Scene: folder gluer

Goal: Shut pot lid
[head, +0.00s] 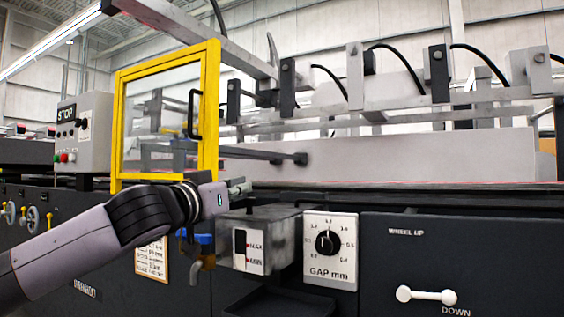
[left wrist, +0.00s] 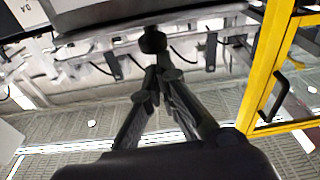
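The pot (head: 282,245) is a grey box with a MAX/MIN gauge on its front, fixed to the dark machine front. My left gripper (head: 240,187) is just above the lid's left part, pointing right. In the left wrist view the left gripper (left wrist: 161,76) shows its fingers drawn together with nothing between them. A dark knob (left wrist: 152,40) lies just beyond the tips, below the pot's grey edge (left wrist: 100,16). My right gripper is out of view.
A yellow-framed clear guard door (head: 211,110) stands behind my left arm. A blue-handled valve (head: 205,239) is left of the pot. The GAP mm dial (head: 329,243) is close on its right. A white crank handle (head: 426,295) sits at lower right.

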